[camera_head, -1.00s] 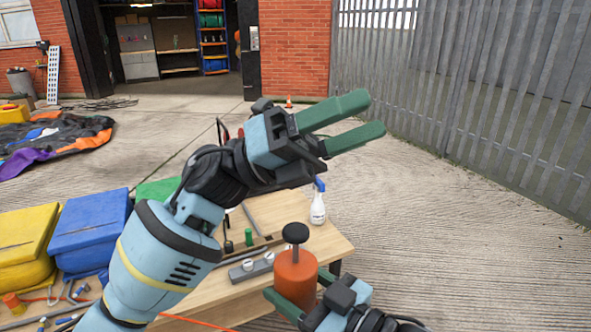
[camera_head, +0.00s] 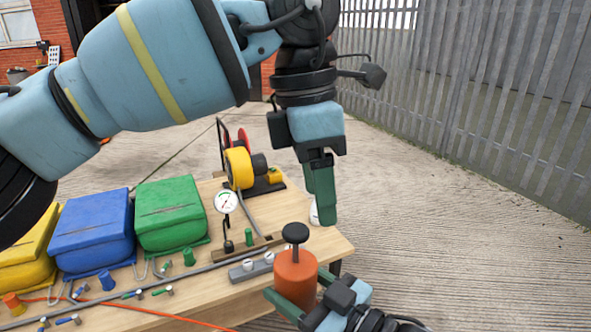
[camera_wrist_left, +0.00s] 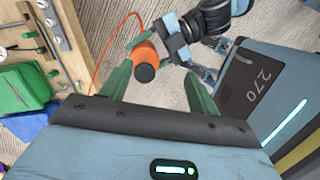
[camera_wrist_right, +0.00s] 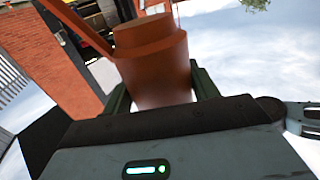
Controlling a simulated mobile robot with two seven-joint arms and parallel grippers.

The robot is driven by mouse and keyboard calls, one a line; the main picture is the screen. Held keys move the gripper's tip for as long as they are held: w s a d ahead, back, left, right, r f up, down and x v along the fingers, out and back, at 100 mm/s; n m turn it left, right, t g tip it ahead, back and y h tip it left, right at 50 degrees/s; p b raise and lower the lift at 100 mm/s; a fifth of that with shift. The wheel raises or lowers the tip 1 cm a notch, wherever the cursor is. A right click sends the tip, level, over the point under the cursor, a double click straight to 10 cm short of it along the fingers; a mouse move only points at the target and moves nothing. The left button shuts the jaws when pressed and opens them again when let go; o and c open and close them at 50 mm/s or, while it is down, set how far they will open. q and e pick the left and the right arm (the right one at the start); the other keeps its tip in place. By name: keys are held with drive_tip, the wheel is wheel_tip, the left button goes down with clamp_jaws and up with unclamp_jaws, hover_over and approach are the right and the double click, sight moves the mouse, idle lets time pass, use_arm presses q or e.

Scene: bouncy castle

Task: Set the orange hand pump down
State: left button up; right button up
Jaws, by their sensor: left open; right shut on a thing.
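The orange hand pump (camera_head: 295,276), a cylinder with a black knob on top, is upright at the table's front right corner in the head view. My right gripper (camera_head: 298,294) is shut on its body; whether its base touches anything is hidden. The pump fills the middle of the right wrist view (camera_wrist_right: 152,65), between the green fingers. My left gripper (camera_head: 322,200) is open and empty, fingers pointing down, above and beyond the pump. In the left wrist view the pump (camera_wrist_left: 145,62) shows knob-first beyond the open fingers, apart from them.

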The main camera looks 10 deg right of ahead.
sight(295, 233)
use_arm(q)
drive_tip(key=a, duration=0.1)
drive_tip(key=w+a+r+t+y, duration=0.1)
drive_tip(key=shift+w+a+r+n, duration=0.2)
drive_tip(key=shift+a+r+n, duration=0.05)
drive_tip(key=shift+a+n, duration=0.05)
use_arm(e)
drive_tip(key=shift+r, duration=0.1)
use_arm(q)
wheel_tip(295, 233, down, 12)
drive_tip(key=shift+f, duration=0.1)
idle(0.4)
drive_tip(key=shift+c, duration=0.4)
drive_tip(key=c, duration=1.2)
clamp_jaws()
use_arm(e)
drive_tip(key=o, duration=1.4)
drive_tip(key=shift+c, duration=0.2)
wheel_tip(295, 233, up, 10)
drive_tip(key=shift+f, duration=0.1)
